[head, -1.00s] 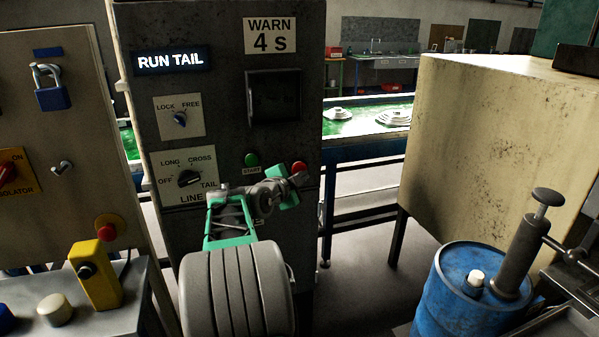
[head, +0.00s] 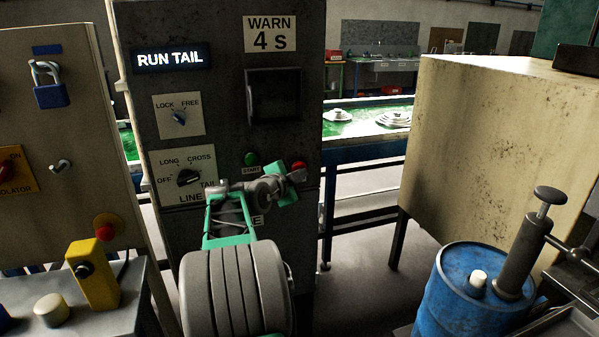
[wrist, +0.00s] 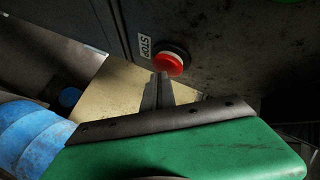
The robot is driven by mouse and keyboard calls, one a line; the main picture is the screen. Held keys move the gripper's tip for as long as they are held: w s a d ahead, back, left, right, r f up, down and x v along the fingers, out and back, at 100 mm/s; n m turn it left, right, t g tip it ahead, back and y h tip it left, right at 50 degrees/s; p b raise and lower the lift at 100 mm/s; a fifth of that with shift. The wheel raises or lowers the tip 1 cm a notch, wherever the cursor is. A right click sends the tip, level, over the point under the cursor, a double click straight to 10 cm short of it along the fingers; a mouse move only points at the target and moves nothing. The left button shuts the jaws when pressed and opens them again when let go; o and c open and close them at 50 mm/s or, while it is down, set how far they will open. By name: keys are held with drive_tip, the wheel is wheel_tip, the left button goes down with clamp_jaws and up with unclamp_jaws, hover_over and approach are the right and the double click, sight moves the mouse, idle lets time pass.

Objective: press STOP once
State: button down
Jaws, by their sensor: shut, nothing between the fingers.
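The red STOP button (head: 299,166) is on the lower right of the dark control panel (head: 225,60), partly behind my gripper in the head view. In the wrist view the red button (wrist: 170,62) sits beside its STOP label (wrist: 146,47). My gripper (head: 296,176) is shut and empty, and its tips (wrist: 163,78) appear just below the button in the wrist view. I cannot tell whether they touch it. The green START button (head: 250,159) is to the left of STOP.
The panel display (head: 170,59) reads RUN TAIL. A selector knob (head: 188,177) is left of my arm. A beige cabinet (head: 490,140) and a blue drum (head: 460,295) stand right. Another red button (head: 107,226) is on the left cabinet.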

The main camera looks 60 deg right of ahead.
drive_tip(key=shift+w+d, duration=0.3)
drive_tip(key=shift+w, duration=0.05)
idle(0.4)
drive_tip(key=shift+b, duration=0.3)
drive_tip(key=shift+s+a+b, duration=0.75)
drive_tip(key=shift+s+b, duration=0.05)
drive_tip(key=shift+b, duration=0.1)
drive_tip(key=s+a+b, duration=0.3)
drive_tip(key=b, duration=0.1)
drive_tip(key=shift+s+a, duration=0.25)
idle(0.4)
